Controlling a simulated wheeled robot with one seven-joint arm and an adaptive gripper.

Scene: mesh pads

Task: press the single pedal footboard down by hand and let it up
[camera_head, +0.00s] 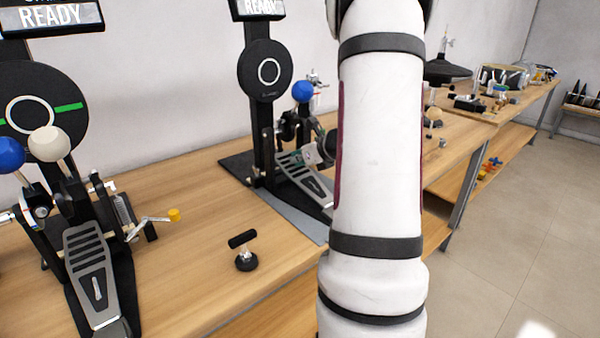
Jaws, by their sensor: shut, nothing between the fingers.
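The single pedal stands on a dark base plate at the middle of the bench. It has one blue round beater (302,91) in front of a black round pad (265,71) with a white ring. Its grey slotted footboard (300,175) slopes down toward the front right, and its lower end is hidden behind my arm. My gripper (312,156) shows only in part, low at the footboard's upper right. It looks shut and empty. I cannot tell whether it touches the footboard. The beater stands apart from the pad.
A double pedal (86,262) with blue and white beaters stands at the left before another pad (35,112). A small black T-handled knob (245,258) stands between the pedals. More benches (482,121) with small parts run back right. Floor (520,210) at right is clear.

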